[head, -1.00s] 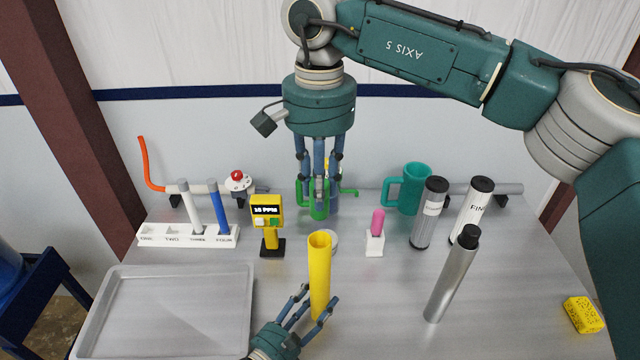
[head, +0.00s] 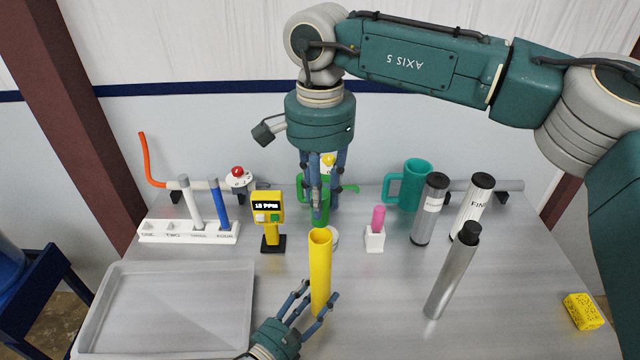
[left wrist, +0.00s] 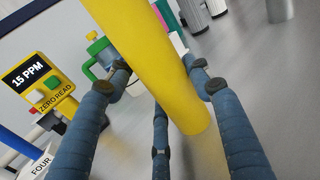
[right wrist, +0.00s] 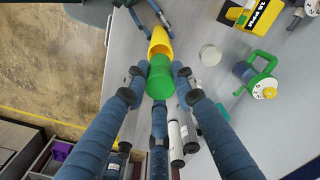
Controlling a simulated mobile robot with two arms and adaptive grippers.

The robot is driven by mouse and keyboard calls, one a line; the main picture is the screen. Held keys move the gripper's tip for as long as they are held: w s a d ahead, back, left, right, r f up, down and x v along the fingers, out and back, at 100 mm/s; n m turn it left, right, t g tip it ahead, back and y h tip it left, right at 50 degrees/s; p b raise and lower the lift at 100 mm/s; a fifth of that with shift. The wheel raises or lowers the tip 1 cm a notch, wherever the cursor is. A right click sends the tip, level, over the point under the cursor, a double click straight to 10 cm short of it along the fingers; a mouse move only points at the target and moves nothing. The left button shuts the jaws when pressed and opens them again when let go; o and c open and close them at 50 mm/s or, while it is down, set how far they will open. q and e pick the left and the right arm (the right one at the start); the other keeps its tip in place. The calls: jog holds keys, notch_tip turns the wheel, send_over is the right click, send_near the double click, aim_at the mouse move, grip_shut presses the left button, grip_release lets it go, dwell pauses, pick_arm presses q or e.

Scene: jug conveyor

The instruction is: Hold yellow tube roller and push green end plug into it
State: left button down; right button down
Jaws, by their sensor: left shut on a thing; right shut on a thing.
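The yellow tube roller (head: 320,270) stands roughly upright, its open mouth up, near the front middle of the table. My left gripper (head: 318,292) is shut around its lower part; the left wrist view shows the yellow tube (left wrist: 150,55) between the fingers. My right gripper (head: 320,200) points down above the tube. It is shut on the green end plug (right wrist: 160,78), whose lower end sits at the tube's mouth in the right wrist view. In the head view the plug (head: 319,217) is partly hidden by fingers. Whether plug and rim touch, I cannot tell.
A jug with a green handle (right wrist: 262,82) stands behind the tube. A yellow meter (head: 268,215) is left of it, a pink plug in a white holder (head: 375,240) right. Grey cylinders (head: 455,270) stand further right. An empty tray (head: 100,305) lies front left.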

pick_arm(q)
jog(key=shift+s+f, duration=0.15)
jog(key=shift+f, duration=0.2)
pick_arm(e)
jog(key=shift+f, duration=1.4)
